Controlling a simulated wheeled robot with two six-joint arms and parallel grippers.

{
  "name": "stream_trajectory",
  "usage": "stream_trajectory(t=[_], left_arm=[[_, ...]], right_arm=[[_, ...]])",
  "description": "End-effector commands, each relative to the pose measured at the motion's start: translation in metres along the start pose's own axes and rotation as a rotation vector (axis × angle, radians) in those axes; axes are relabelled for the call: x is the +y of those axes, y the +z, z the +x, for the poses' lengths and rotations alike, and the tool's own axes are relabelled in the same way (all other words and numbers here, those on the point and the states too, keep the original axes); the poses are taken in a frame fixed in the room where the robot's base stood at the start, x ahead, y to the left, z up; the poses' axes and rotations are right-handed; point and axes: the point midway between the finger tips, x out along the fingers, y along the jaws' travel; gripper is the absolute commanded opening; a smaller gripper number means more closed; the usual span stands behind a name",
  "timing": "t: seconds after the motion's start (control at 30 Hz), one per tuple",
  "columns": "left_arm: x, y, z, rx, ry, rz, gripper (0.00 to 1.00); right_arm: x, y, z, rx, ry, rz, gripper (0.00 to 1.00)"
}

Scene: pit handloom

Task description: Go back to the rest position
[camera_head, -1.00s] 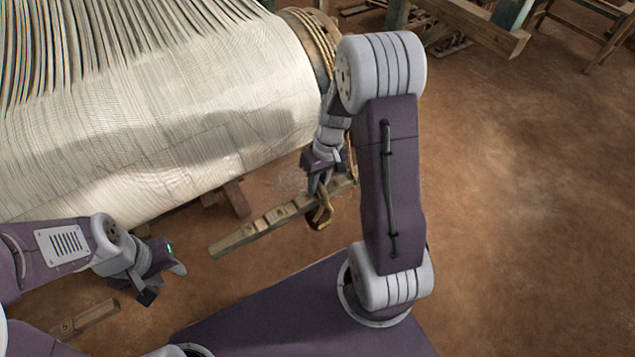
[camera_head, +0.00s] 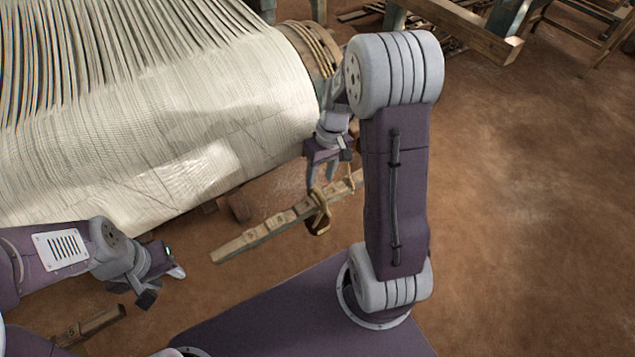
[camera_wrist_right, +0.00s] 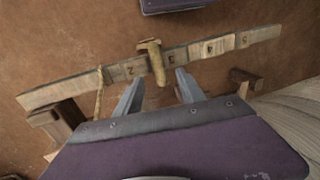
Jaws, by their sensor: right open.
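My right gripper (camera_head: 322,180) is open and empty, just above a notched wooden bar (camera_head: 262,232) beside the loom. In the right wrist view its two fingers (camera_wrist_right: 157,94) are spread, with nothing between the tips.
The cloth-wound loom beam (camera_head: 165,150) fills the upper left, with rope (camera_head: 312,45) wound on its right end. A short wooden piece (camera_head: 90,326) lies at the lower left. Wooden frames (camera_head: 470,30) stand at the back right. The earth floor (camera_head: 520,220) at right is clear.

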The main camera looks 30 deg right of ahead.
Motion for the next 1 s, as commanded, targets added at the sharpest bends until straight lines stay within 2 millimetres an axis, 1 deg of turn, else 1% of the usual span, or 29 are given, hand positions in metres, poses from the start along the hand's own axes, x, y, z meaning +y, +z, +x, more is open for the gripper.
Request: stream_trajectory(t=[0.03,0.13,0.5,0.57,0.63,0.67,0.7,0.77,0.8,0.9,0.97,1.0], left_arm=[[0.000,-0.001,-0.005,0.000,0.000,0.000,0.36],[0.000,-0.001,-0.007,0.000,0.000,0.000,0.36],[0.000,-0.001,-0.007,0.000,0.000,0.000,0.36],[0.000,-0.001,-0.007,0.000,0.000,0.000,0.36],[0.000,-0.001,-0.007,0.000,0.000,0.000,0.36],[0.000,-0.001,-0.007,0.000,0.000,0.000,0.36],[0.000,-0.001,-0.007,0.000,0.000,0.000,0.36],[0.000,-0.001,-0.006,0.000,0.000,0.000,0.36],[0.000,-0.001,-0.006,0.000,0.000,0.000,0.36],[0.000,-0.001,-0.006,0.000,0.000,0.000,0.36],[0.000,-0.001,-0.006,0.000,0.000,0.000,0.36],[0.000,-0.001,-0.007,0.000,0.000,0.000,0.36]], right_arm=[[0.000,-0.001,-0.011,0.002,0.000,0.000,0.46],[0.000,0.000,-0.018,0.000,-0.001,0.001,0.46],[-0.001,0.000,-0.019,-0.001,-0.001,-0.003,0.46],[-0.008,-0.003,-0.021,0.004,0.003,-0.027,0.46],[-0.026,-0.008,-0.030,0.025,0.014,-0.085,0.46],[-0.038,-0.003,-0.033,0.023,0.018,-0.120,0.46],[-0.053,0.008,-0.034,0.016,0.031,-0.172,0.46],[-0.070,0.028,-0.033,0.017,0.062,-0.211,0.46],[-0.077,0.041,-0.030,0.022,0.085,-0.209,0.46],[-0.082,0.071,-0.021,0.047,0.136,-0.147,0.46],[-0.076,0.087,-0.012,0.066,0.161,-0.048,0.46],[-0.072,0.088,-0.007,0.087,0.170,0.031,0.46]])
